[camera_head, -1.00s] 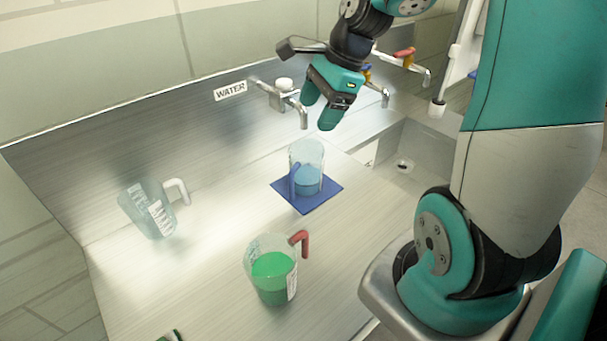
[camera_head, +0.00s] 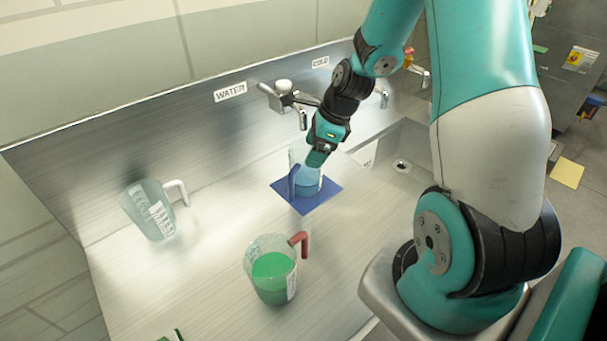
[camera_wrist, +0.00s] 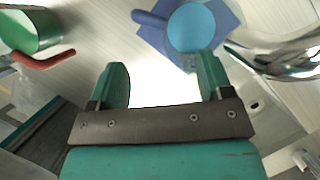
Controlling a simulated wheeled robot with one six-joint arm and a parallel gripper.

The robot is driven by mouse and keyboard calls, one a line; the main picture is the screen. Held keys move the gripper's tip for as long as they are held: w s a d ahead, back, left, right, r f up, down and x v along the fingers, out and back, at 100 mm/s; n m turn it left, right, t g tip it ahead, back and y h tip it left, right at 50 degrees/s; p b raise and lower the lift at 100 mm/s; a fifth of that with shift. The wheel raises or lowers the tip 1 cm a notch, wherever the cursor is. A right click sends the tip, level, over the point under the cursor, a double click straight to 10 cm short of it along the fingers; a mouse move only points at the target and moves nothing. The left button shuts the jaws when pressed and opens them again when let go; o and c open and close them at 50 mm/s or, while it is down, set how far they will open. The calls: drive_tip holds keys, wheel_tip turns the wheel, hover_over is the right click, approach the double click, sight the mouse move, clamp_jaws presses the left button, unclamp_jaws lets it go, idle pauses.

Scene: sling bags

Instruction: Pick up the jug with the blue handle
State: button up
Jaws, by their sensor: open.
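The jug with the blue handle (camera_head: 305,181) stands upright on a blue square mat (camera_head: 321,199) and holds blue liquid. Its blue handle (camera_head: 292,182) faces the front left. In the wrist view the jug (camera_wrist: 191,28) is at the top, with its handle (camera_wrist: 149,19) to the left. My gripper (camera_head: 317,158) is at the upper part of the jug in the head view and covers part of its rim. In the wrist view my gripper (camera_wrist: 163,82) has its two fingers apart with nothing between them. The jug lies beyond the fingertips.
A jug with a red handle (camera_head: 271,272) and green liquid stands in front. A clear jug with a white handle (camera_head: 149,211) stands at the left. A metal tap (camera_head: 287,98) is on the wall behind. A sink (camera_head: 402,165) is at the right.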

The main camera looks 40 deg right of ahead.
sight(302, 176)
drive_tip(key=x, duration=0.5)
drive_tip(key=shift+a+f+p, duration=0.1)
drive_tip(key=shift+f+p, duration=0.2)
drive_tip(key=shift+f, duration=0.05)
